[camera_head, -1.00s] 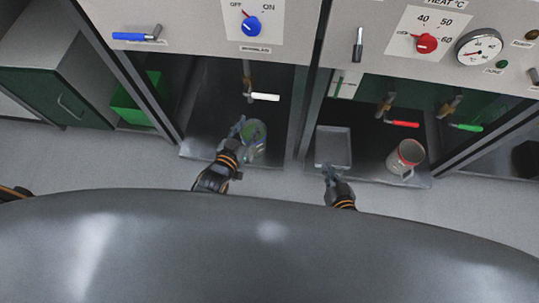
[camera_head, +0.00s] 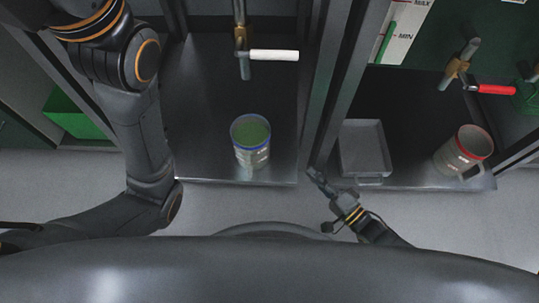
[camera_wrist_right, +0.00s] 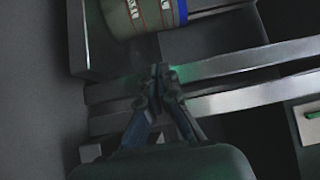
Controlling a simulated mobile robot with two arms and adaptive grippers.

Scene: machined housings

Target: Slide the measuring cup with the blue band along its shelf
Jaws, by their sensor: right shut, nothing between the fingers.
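The measuring cup with the blue band (camera_head: 252,153) stands upright on the left bay's dark shelf (camera_head: 190,120), near its front edge. Green shows inside its blue rim. In the right wrist view the cup (camera_wrist_right: 140,16) is at the top, with blue and red marks on its pale side. My right gripper (camera_head: 314,176) is in front of the divider between the bays, right of the cup and apart from it. Its fingers (camera_wrist_right: 158,80) are together and empty. My left arm (camera_head: 140,125) crosses the left side of the head view; its gripper is out of view.
A white-handled tap (camera_head: 272,55) hangs above the cup. The right bay holds a grey tray (camera_head: 365,148) and a red-rimmed cup (camera_head: 463,150) under a red-handled tap (camera_head: 490,89). The divider (camera_head: 335,95) separates the bays. Shelf left of the cup looks clear.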

